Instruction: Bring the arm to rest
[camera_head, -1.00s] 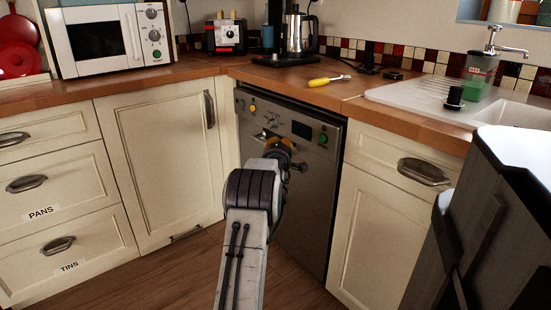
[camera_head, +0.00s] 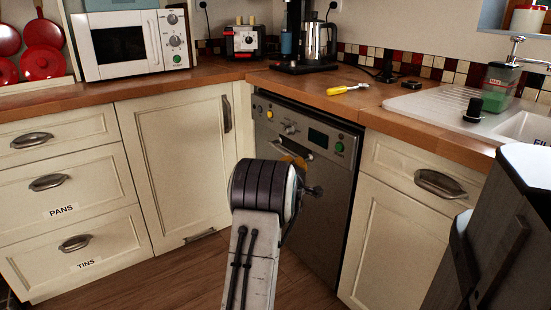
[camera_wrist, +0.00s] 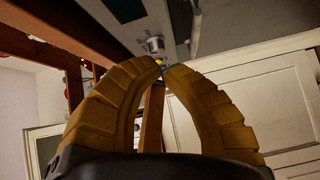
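My gripper (camera_wrist: 163,67) has two ribbed yellow fingers. In the wrist view they curve inward and their tips come together, with nothing seen held between them. In the head view only a bit of yellow shows behind my dark, ribbed wrist, in front of the grey dishwasher (camera_head: 320,205). My arm reaches forward from the bottom middle of that view. In the wrist view a silvery knob (camera_wrist: 155,44) lies beyond the fingertips; I cannot tell the distance. The dishwasher door looks shut.
A wooden worktop (camera_head: 215,75) runs above cream cupboards (camera_head: 180,165). On it are a microwave (camera_head: 122,45), toaster (camera_head: 242,42), coffee maker (camera_head: 305,35), yellow screwdriver (camera_head: 347,89) and a white sink (camera_head: 430,106). Wooden floor (camera_head: 190,275) shows below.

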